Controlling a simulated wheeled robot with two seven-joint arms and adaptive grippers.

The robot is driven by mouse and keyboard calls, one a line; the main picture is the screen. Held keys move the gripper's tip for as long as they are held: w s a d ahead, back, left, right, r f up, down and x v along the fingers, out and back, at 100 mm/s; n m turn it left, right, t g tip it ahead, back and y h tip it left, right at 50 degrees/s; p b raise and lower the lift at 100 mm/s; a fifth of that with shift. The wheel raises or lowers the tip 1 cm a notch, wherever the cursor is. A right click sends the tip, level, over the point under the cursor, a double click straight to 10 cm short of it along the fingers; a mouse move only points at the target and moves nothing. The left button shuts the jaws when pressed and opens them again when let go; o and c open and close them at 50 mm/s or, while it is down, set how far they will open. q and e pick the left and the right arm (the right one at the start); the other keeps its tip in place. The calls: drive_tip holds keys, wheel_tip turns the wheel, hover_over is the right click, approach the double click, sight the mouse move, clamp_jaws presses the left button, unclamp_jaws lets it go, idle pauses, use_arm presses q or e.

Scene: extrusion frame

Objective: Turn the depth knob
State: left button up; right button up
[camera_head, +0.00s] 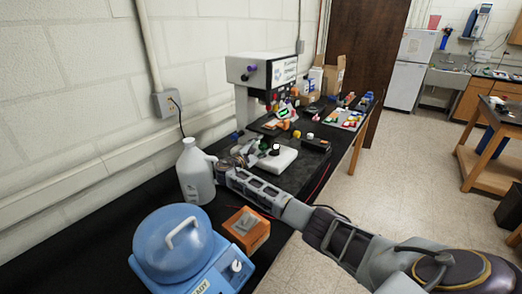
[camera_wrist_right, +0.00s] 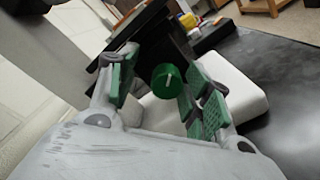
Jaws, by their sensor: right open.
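The green knob (camera_wrist_right: 166,82) with a white pointer line shows in the right wrist view. It sits on a white box (camera_wrist_right: 235,90), which stands on the black bench in the head view (camera_head: 284,161). My right gripper (camera_wrist_right: 158,76) is open, with a green-padded finger on each side of the knob. A gap shows between the knob and the left finger; the right finger looks closer, and contact cannot be told. In the head view my right gripper (camera_head: 240,153) is at the left side of the box, small and partly unclear. My left gripper is not in view.
A white jug (camera_head: 195,172) stands close left of my right gripper. A blue centrifuge-like device (camera_head: 172,245) and an orange block (camera_head: 247,230) are nearer. A tall white machine (camera_head: 245,100) stands behind the box. Colourful small items lie farther along the bench.

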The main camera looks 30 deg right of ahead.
drive_tip(key=shift+s+a+f, duration=0.25)
drive_tip(key=shift+a+f, duration=0.1)
drive_tip(key=shift+a, duration=0.2)
drive_tip(key=v, duration=0.6)
drive_tip(key=shift+s+f, duration=0.2)
drive_tip(key=shift+f, duration=0.1)
drive_tip(key=shift+a, duration=0.1)
drive_tip(key=shift+a+r+m+b, duration=0.1)
drive_tip(key=shift+a+m+b, duration=0.3)
drive_tip(key=shift+b, duration=0.6)
drive_tip(key=shift+s+r, duration=0.1)
drive_tip(key=shift+d, duration=0.15)
